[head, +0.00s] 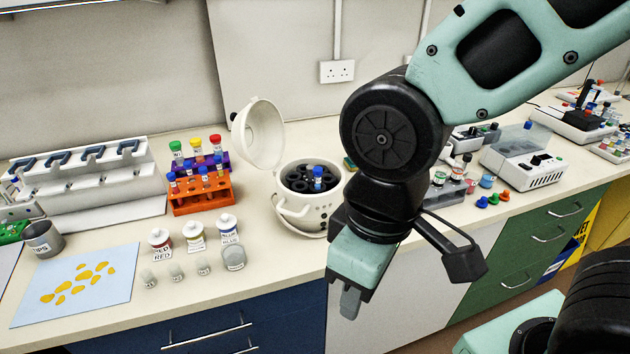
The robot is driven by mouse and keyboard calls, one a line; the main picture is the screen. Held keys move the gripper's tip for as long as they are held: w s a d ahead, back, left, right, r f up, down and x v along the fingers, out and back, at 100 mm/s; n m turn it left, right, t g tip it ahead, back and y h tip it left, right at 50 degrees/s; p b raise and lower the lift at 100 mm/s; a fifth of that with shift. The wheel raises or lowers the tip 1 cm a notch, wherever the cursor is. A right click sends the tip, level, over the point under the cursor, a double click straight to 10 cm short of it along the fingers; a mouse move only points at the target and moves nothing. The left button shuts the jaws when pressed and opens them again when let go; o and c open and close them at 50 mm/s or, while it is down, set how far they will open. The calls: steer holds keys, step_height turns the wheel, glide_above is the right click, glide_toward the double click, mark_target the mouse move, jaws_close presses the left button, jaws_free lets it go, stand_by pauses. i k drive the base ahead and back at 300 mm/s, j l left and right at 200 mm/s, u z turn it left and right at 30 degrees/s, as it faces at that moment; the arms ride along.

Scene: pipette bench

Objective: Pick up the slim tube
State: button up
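Several capped tubes stand upright in two racks left of the centrifuge; I cannot tell for certain which one is the slim tube. One blue-capped tube (318,173) stands in the rotor of the open white centrifuge (302,215). My gripper (350,303) points down in front of the bench edge, right of and nearer than the centrifuge. It touches no tube. Its fingers overlap from this side, so their opening is hidden.
Labelled bottles (194,236) and small vials stand before the orange rack. A pipette stand (100,190), a grey tips cup (42,240) and a blue sheet (80,285) lie left. The centrifuge lid (262,133) stands raised. My arm hides part of the bench.

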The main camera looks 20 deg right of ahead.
mark_target(218, 159)
steer(key=i+j, duration=0.15)
steer(key=j, duration=0.2)
steer(key=i+j+z, duration=0.15)
steer(key=j, duration=0.25)
steer(key=i+j, duration=0.1)
steer(key=j, duration=0.25)
steer(key=i+j+z, duration=0.15)
steer(key=j, duration=0.65)
steer(key=i+z, duration=0.05)
